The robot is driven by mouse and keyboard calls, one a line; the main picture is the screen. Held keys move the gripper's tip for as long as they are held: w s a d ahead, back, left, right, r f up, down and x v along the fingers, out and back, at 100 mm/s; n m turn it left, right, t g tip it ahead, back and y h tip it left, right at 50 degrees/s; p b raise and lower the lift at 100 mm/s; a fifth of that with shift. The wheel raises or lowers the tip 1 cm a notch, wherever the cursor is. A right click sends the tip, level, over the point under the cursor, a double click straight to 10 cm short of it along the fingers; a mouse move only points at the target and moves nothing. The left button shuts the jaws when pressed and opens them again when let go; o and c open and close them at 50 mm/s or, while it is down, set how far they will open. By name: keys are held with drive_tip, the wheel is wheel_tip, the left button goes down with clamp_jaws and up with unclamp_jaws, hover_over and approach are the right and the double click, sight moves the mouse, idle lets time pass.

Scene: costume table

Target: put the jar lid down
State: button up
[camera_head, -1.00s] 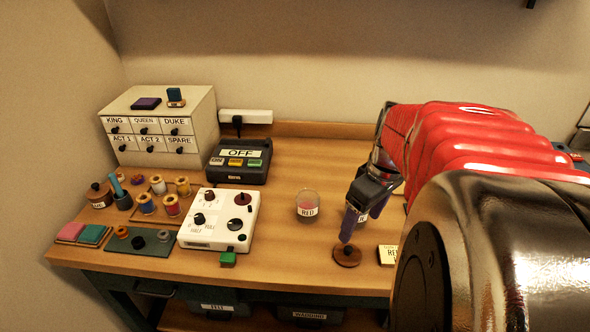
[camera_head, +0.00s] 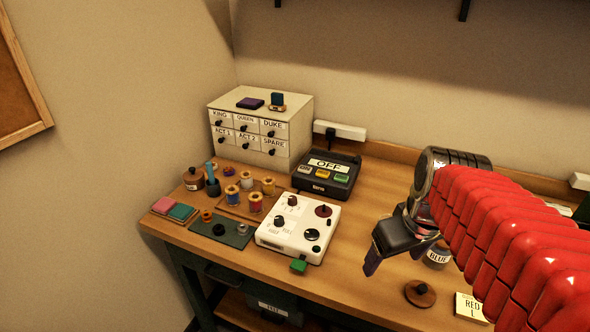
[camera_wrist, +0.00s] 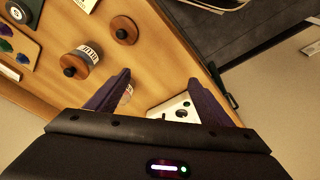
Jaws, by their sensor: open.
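The jar lid (camera_head: 420,293), a round brown disc with a dark knob, lies flat on the bench near its front edge. It also shows in the wrist view (camera_wrist: 125,30), apart from my fingers. My gripper (camera_head: 372,265) is open and empty, to the left of the lid and above the bench. In the wrist view its two purple fingers (camera_wrist: 160,78) stand apart with nothing between them. A jar labelled BLUE (camera_head: 437,256) stands behind the lid, its top hidden by my arm. The wrist view shows a lidded jar (camera_wrist: 80,62).
A white control box (camera_head: 298,232) with knobs stands left of my gripper. A dark box reading OFF (camera_head: 327,175) stands behind it. Thread spools (camera_head: 256,203) stand further left, by the drawer cabinet (camera_head: 262,128). A card reading RED (camera_head: 472,307) lies right of the lid.

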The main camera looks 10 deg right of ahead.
drive_tip(key=s+a+r+m+t, duration=0.1)
drive_tip(key=s+a+t, duration=0.1)
drive_tip(key=a, duration=0.9)
drive_tip(key=shift+s+a+r+y, duration=0.25)
drive_tip(key=shift+s+y, duration=0.05)
drive_tip(key=shift+s, duration=0.35)
